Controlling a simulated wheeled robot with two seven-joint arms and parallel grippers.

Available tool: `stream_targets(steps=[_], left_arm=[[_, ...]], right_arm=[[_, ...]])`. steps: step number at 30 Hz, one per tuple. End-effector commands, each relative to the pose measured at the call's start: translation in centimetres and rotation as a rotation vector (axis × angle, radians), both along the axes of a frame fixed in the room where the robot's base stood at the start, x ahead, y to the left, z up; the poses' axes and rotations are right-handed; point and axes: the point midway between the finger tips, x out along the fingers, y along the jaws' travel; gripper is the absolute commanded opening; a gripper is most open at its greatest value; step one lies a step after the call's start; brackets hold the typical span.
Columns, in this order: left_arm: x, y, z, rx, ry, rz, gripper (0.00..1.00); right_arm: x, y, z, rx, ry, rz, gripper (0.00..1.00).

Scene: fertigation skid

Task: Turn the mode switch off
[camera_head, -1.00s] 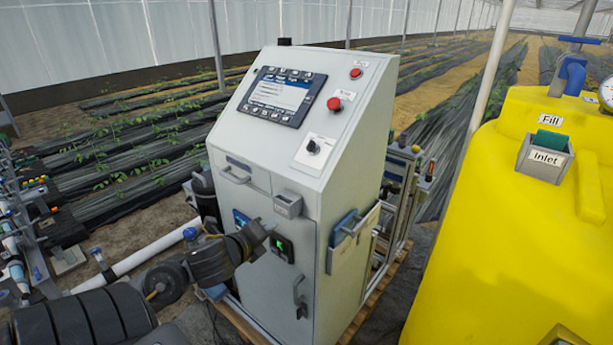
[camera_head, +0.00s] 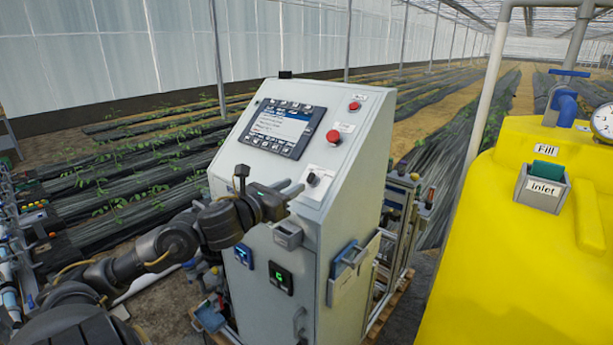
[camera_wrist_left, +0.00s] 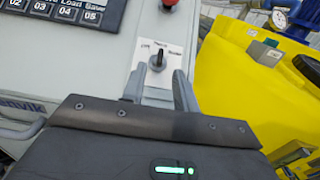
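The mode switch (camera_head: 312,180) is a small black knob on a white label plate, on the sloped front panel of the grey cabinet (camera_head: 345,190). It also shows in the left wrist view (camera_wrist_left: 157,61), straight ahead of the fingers and roughly centred between them. My left gripper (camera_head: 291,190) is just left of and below the switch in the head view. Its two fingers (camera_wrist_left: 160,84) are apart with nothing between them, and the knob appears beyond their tips. Whether a finger touches the panel I cannot tell. My right gripper is not in view.
A touchscreen (camera_head: 283,127) sits above left of the switch. A red mushroom button (camera_head: 333,137) and a smaller red button (camera_head: 354,106) are above right. A grey box (camera_head: 287,235) juts out below my gripper. A yellow tank (camera_head: 510,240) stands at the right.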

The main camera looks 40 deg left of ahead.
Motion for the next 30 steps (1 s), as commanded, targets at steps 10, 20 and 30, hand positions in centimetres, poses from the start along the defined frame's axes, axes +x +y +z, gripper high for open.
stream_targets(steps=[10,20,30], left_arm=[[4.9,0.1,0.4,-0.004,-0.002,0.001,0.3],[6.6,0.0,0.0,-0.001,0.0,-0.002,0.3],[6.6,0.1,0.0,0.0,0.0,-0.002,0.12]], right_arm=[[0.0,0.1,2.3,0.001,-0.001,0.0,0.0],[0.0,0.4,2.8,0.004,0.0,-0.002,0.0],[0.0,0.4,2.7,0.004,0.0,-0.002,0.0]])
